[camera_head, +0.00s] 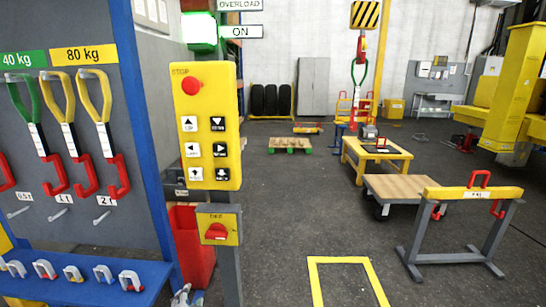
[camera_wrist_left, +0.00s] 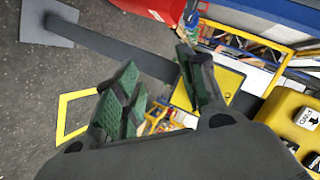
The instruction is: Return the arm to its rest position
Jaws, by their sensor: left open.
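My left gripper (camera_wrist_left: 152,88) is open and empty in the left wrist view, its dark green pads spread apart. The yellow control pendant (camera_head: 207,125) stands upright on a grey post, with a red stop button and several arrow buttons. Below it is a yellow box with a red rotary switch (camera_head: 216,231). The pendant (camera_wrist_left: 292,112) also shows at the right of the left wrist view, apart from the fingers. My right gripper is in neither view.
A tool board with slings and red hooks (camera_head: 70,130) stands at left above a blue shelf (camera_head: 60,275) of shackles. A red bin (camera_head: 190,245) stands behind the post. A yellow-topped stand (camera_head: 473,194) is at right. The floor between is mostly clear, with a yellow outline.

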